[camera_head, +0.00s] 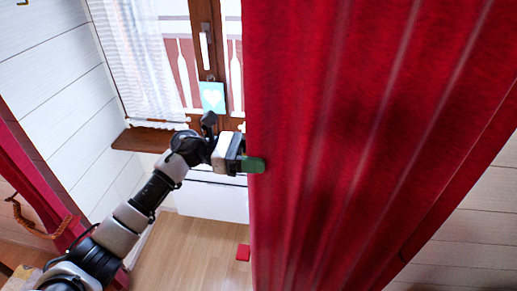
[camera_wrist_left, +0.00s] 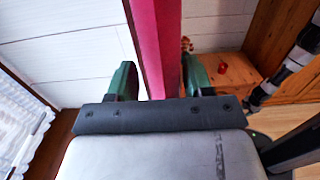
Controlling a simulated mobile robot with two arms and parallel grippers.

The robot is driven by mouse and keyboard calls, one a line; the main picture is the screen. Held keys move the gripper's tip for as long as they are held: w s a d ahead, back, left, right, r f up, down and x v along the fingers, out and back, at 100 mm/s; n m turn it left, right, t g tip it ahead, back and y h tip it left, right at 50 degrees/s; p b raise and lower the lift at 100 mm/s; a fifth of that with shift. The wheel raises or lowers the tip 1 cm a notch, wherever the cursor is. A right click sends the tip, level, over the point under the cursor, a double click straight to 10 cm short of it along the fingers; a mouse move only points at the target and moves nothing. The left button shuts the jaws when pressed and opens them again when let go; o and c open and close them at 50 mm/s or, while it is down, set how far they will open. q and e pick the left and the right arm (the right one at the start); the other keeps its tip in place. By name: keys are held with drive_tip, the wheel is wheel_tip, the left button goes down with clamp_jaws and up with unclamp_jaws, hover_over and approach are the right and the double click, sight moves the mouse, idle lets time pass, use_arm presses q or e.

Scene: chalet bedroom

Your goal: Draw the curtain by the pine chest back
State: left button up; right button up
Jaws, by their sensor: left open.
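A red curtain (camera_head: 350,120) hangs in heavy folds over the right half of the head view. My left gripper (camera_head: 255,165) is at the curtain's left edge, with a green fingertip against or just in front of the cloth. In the left wrist view the gripper (camera_wrist_left: 160,82) is open. The narrow edge of the curtain (camera_wrist_left: 157,40) runs between its two green fingers, and the fingers do not look closed on it. A wooden surface (camera_wrist_left: 232,85) at the right of that view may be the pine chest. My right gripper is not seen.
A window with a brown frame (camera_head: 205,50) and a white sheer curtain (camera_head: 145,60) stands behind, above a wooden sill (camera_head: 145,139). A second red curtain (camera_head: 45,190) hangs at the left with a rope tie (camera_head: 40,228).

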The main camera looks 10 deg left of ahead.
use_arm(q)
drive_tip(key=shift+d, duration=0.15)
drive_tip(key=shift+c, duration=0.3)
clamp_jaws()
drive_tip(key=d+b, duration=1.1)
drive_tip(key=d, duration=1)
drive_tip(key=shift+o, duration=0.3)
unclamp_jaws()
